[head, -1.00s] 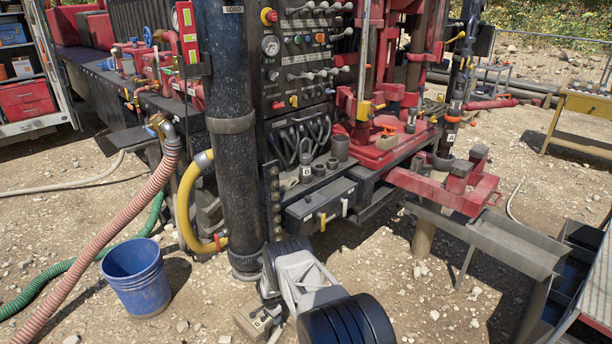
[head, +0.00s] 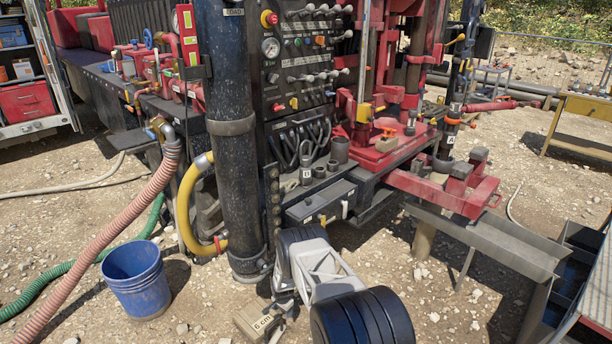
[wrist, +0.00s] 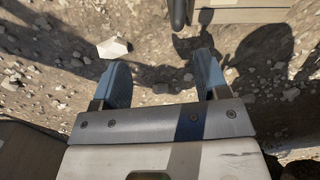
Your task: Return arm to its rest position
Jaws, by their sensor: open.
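My gripper (wrist: 162,82) shows in the wrist view with its two blue fingers spread apart. It is open, and only stony ground shows between the fingers. In the head view my arm is folded low at the bottom centre, in front of the drill rig, and the fingers cannot be made out there.
A blue bucket (head: 136,281) stands further left, near a pink hose (head: 115,225). The black column (head: 232,150) and control panel (head: 298,60) rise behind. A grey trough (head: 500,246) is at right.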

